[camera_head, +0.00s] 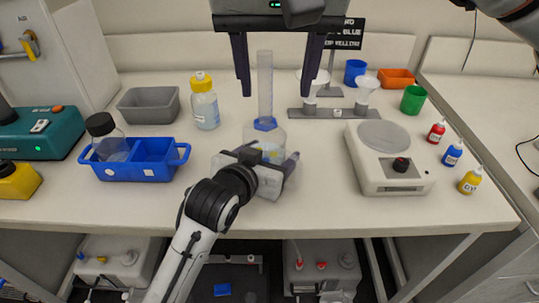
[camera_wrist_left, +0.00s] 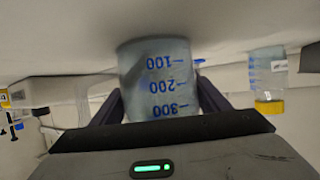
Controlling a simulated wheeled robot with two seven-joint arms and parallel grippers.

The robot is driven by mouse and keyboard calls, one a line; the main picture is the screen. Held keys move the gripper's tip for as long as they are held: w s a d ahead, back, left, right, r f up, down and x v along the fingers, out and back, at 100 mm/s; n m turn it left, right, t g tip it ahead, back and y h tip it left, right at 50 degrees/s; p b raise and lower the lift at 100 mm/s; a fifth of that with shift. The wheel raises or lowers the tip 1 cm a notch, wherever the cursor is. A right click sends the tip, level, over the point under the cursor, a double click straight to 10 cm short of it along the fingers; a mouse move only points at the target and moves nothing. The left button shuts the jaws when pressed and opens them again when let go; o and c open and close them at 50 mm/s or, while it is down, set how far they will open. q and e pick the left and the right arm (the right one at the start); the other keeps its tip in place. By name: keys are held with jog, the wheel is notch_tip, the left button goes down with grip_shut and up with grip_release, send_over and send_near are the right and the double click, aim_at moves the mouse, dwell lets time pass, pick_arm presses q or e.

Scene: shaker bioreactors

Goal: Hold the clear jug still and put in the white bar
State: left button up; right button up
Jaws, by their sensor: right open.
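The clear jug (camera_head: 269,138) stands upright on the bench, partly hidden by my left gripper. In the left wrist view the jug (camera_wrist_left: 160,82) shows upside down, with blue 100, 200 and 300 marks. My left gripper (camera_head: 274,164) is at the near side of the jug, its fingers on both sides and seemingly touching its wall, shut on it. My right gripper (camera_head: 277,92) hangs above and behind the jug, fingers wide apart and pointing down, with nothing seen held. I cannot make out the white bar.
A tall clear cylinder (camera_head: 265,85) rises behind the jug, between the right fingers in the picture. A yellow-capped bottle (camera_head: 205,108) and blue tray (camera_head: 152,172) stand left. A white plate device (camera_head: 391,174), funnel rack (camera_head: 336,113) and small dropper bottles (camera_head: 452,153) are right.

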pick_arm(q)
jog(key=o, duration=0.3)
jog(key=shift+s, duration=0.1)
